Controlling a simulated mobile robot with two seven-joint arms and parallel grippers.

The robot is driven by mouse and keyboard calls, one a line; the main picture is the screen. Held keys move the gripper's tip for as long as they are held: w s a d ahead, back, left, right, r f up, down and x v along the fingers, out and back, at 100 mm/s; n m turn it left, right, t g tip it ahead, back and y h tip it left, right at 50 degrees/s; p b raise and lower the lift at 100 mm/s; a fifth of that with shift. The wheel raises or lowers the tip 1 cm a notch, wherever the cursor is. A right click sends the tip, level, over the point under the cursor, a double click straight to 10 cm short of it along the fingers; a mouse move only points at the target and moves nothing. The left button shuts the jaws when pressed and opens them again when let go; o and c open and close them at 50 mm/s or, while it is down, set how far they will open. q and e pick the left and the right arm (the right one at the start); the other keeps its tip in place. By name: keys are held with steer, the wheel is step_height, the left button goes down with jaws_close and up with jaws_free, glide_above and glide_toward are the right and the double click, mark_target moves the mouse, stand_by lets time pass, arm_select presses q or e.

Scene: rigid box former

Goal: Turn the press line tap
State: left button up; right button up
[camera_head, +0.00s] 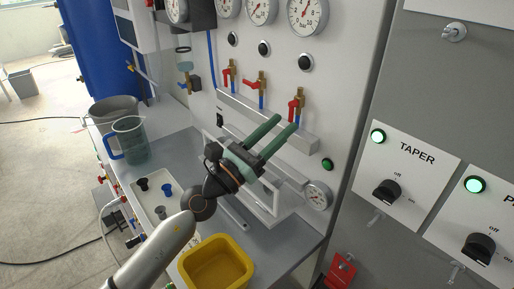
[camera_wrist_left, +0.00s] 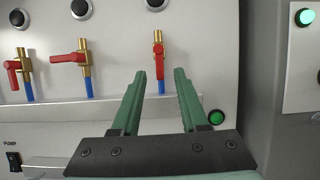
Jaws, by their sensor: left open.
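Three brass taps with red handles sit in a row on the white panel: a left tap (camera_head: 230,75), a middle tap (camera_head: 261,82) and a right tap (camera_head: 297,103). I cannot read which one is the press line tap. My right gripper is not in view.
Gauges (camera_head: 307,15) and black knobs (camera_head: 306,62) sit above the taps. A ledge (camera_head: 262,118) runs below them, with a green button (camera_head: 327,164) to the right. A yellow bin (camera_head: 216,265) and a jug (camera_head: 129,140) stand on the bench. A grey cabinet (camera_head: 440,90) stands at right.

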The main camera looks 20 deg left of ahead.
arm_select(q)
steer(key=b+v, duration=0.4)
steer(key=v, duration=0.7)
